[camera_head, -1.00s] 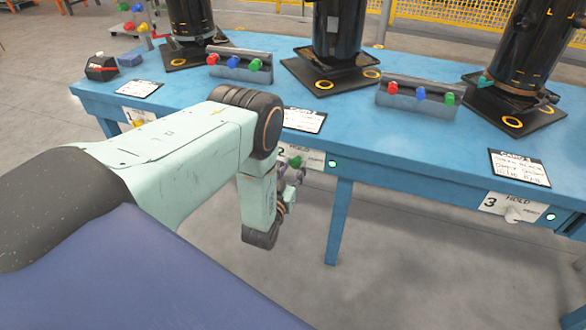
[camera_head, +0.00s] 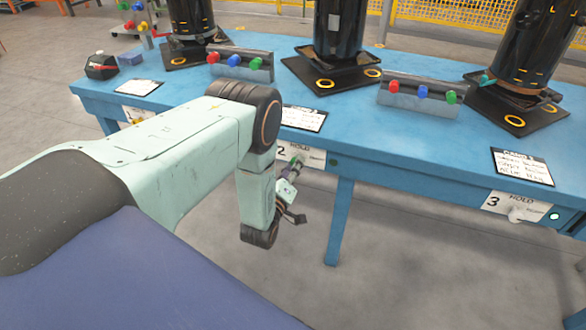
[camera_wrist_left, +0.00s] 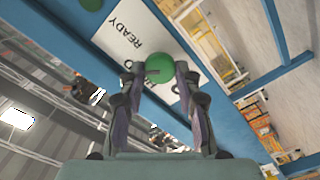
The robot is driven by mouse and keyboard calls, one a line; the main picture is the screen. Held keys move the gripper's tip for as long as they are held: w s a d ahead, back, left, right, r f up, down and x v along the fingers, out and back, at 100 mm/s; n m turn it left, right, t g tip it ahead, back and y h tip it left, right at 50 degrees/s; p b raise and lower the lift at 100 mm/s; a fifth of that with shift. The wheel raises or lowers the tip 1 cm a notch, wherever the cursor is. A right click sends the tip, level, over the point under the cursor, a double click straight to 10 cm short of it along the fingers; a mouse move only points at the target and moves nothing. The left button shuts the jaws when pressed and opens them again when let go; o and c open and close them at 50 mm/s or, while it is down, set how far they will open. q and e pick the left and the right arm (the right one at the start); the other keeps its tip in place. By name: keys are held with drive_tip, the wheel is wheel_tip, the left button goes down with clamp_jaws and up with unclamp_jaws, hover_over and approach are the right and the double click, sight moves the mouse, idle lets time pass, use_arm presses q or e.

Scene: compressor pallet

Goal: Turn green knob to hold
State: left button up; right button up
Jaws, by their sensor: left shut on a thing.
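The green knob (camera_wrist_left: 162,68) sits on a white plate (camera_wrist_left: 138,42) on the table's front edge, with READY legible and HOLD partly covered. A dark pointer mark on the knob faces left in the wrist view. My left gripper (camera_wrist_left: 158,76) is shut on the knob, one finger on each side. In the head view the left gripper (camera_head: 292,172) is at the panel marked 2 HOLD (camera_head: 310,156), and a bit of green shows there; my arm hides part of this panel. My right gripper is not in view.
The blue table (camera_head: 365,140) carries dark compressors (camera_head: 340,40), racks of coloured knobs (camera_head: 240,65) and cards. A white knob (camera_head: 516,214) is on panel 3 at the right. A table leg (camera_head: 339,220) stands just right of my gripper. A green round piece (camera_wrist_left: 92,4) is near the plate.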

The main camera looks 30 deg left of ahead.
use_arm(q)
drive_tip(key=shift+f+n+b, duration=0.1)
drive_tip(key=shift+n+b, duration=0.65)
drive_tip(key=shift+n, duration=3.55)
drive_tip(key=o, duration=1.1)
drive_tip(key=shift+s, duration=0.15)
drive_tip(key=v, duration=1.1)
drive_tip(key=shift+s, duration=0.4)
